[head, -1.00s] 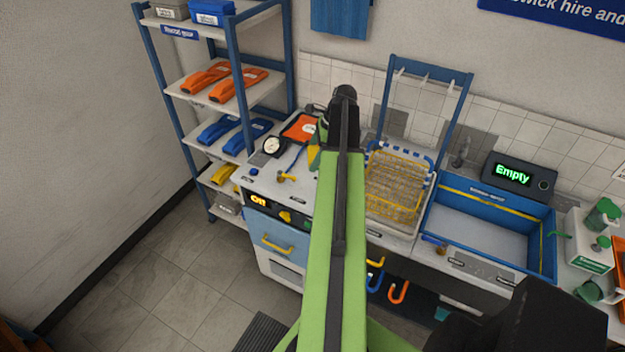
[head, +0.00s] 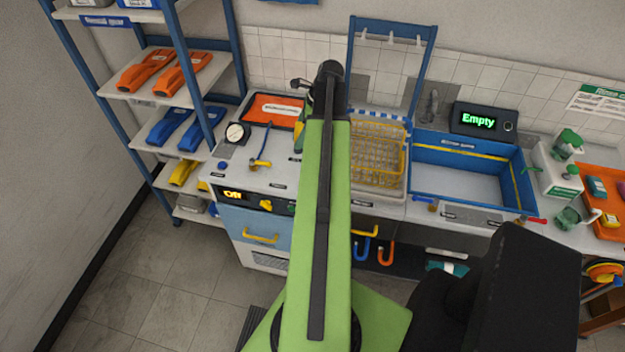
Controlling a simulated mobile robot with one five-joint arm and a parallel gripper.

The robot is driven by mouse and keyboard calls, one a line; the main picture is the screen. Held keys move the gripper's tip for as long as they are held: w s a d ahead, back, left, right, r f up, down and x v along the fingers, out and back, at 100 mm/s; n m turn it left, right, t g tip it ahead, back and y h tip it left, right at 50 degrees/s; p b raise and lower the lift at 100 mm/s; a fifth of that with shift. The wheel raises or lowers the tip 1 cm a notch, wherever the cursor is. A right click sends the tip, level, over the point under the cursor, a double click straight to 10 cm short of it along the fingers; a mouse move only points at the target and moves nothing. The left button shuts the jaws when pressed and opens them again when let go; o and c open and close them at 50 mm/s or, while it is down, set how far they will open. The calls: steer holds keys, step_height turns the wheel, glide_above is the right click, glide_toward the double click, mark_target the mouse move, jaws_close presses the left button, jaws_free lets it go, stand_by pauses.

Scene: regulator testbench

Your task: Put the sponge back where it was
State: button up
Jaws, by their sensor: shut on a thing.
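My green arm stretches up the middle of the head view and covers what lies behind it. My gripper is hidden behind the arm, so its jaws and anything between them do not show. No sponge can be made out for certain elsewhere. An orange tray (head: 590,170) at the far right holds several small coloured items, too small to name surely.
A yellow wire basket (head: 378,160) stands right of my arm, beside a blue-walled sink (head: 470,180). A gauge (head: 235,133) and an orange mat (head: 273,111) lie on the left counter. A shelf rack (head: 207,75) stands at the left.

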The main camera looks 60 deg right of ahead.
steer(key=s+f, duration=0.1)
steer(key=s+a+f+m+b, duration=0.1)
steer(key=s, duration=0.1)
steer(key=s+a+f+m, duration=0.1)
steer(key=s, duration=0.1)
steer(key=shift+t+h+b, duration=0.3)
steer(key=shift+h, duration=0.1)
steer(key=f+b, duration=0.6)
steer(key=b, duration=0.1)
steer(key=f+b, duration=0.3)
steer(key=f, duration=0.1)
steer(key=shift+s+f, duration=0.1)
steer(key=shift+s, duration=0.15)
steer(key=shift+r, duration=0.2)
steer(key=shift+f, duration=0.15)
steer(key=o, duration=1)
steer(key=shift+o, duration=0.2)
